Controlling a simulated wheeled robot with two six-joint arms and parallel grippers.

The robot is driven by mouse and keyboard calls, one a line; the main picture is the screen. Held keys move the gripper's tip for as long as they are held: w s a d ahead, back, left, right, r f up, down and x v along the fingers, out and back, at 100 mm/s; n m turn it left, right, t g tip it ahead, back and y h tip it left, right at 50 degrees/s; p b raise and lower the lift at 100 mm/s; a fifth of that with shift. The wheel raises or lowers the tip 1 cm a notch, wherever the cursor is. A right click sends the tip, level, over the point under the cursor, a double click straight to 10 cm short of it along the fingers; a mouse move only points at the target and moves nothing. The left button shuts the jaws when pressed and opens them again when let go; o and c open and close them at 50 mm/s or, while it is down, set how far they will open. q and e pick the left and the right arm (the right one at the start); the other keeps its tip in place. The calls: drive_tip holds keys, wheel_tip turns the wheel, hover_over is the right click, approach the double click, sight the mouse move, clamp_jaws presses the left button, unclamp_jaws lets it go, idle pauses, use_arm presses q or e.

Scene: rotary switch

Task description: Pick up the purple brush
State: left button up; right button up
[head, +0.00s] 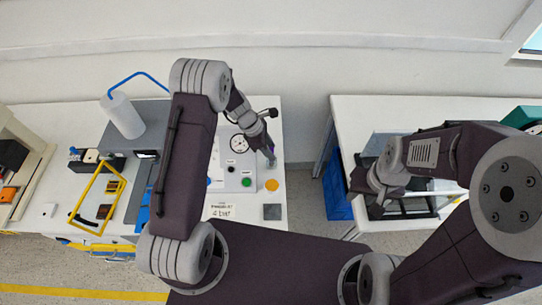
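I cannot make out the purple brush for certain; only a small purple sliver (357,159) shows beside my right gripper, at the left edge of the right table. My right gripper (362,190) is over the left part of that table, above a dark-framed rack (410,212); whether its fingers are apart is unclear. My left gripper (270,158) points down at the right side of a white switch panel (240,172) on the left table. Its fingers are too small to tell open from shut. My arms hide part of both tables.
A yellow frame (83,225) and a white cylinder with a blue tube (124,117) stand on the left table. A blue bin (336,195) is on the floor in the gap between the tables. A green box (522,117) is at the far right. A wall closes the back.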

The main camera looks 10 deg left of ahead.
use_arm(q)
drive_tip(key=shift+w+d+f, duration=0.25)
drive_tip(key=shift+d+f, duration=0.05)
drive_tip(key=shift+f, duration=0.3)
drive_tip(key=shift+s, duration=0.15)
clamp_jaws()
wheel_tip(320, 180, up, 5)
drive_tip(key=p, duration=0.4)
drive_tip(key=shift+f, duration=0.15)
drive_tip(key=s+d+r+p, duration=0.3)
drive_tip(key=s+d+r, duration=0.3)
drive_tip(key=d, duration=0.3)
drive_tip(key=shift+s+d+r, duration=0.2)
drive_tip(key=shift+s+d, duration=0.05)
drive_tip(key=shift+d, duration=0.05)
